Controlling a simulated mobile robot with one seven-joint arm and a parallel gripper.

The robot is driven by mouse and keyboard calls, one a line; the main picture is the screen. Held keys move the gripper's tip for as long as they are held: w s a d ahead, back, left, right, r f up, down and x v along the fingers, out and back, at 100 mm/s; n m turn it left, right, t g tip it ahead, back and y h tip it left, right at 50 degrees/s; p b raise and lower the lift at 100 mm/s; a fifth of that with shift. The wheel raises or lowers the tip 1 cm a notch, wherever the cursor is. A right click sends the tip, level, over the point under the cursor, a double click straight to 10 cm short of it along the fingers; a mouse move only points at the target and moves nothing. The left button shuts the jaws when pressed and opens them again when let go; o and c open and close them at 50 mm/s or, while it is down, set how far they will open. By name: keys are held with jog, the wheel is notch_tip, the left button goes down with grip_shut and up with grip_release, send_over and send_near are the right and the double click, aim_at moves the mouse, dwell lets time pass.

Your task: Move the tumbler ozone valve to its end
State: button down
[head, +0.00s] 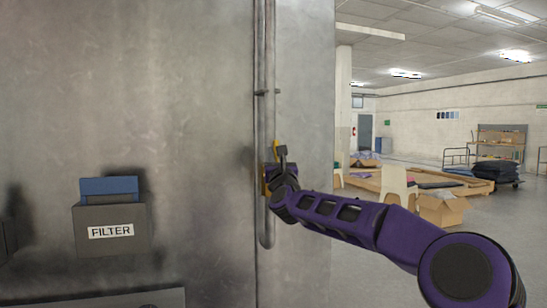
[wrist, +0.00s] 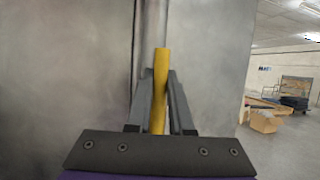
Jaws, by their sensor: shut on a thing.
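The ozone valve shows as a yellow lever (wrist: 160,88), which stands upright in the wrist view. In the head view, parts of its yellow (head: 275,149) show beside the vertical grey pipe (head: 266,60) on the metal wall. My gripper (wrist: 159,78) has one grey finger on each side of the lever and is shut on it. In the head view my gripper (head: 279,158) is at the pipe, and my purple arm reaches in from the lower right. The valve body is mostly hidden behind my gripper.
A grey box labelled FILTER (head: 110,229) with a blue top sticks out from the metal wall (head: 150,90) on the left. Open floor lies to the right of the wall, with a chair (head: 398,187) and cardboard boxes (head: 443,209) farther back.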

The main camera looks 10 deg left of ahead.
jog(key=shift+d, duration=0.1)
dwell(0.3)
jog(key=c, duration=0.8)
grip_release()
jog(key=b+v, duration=0.1)
jog(key=v, duration=1.6)
jog(key=shift+f, duration=0.15)
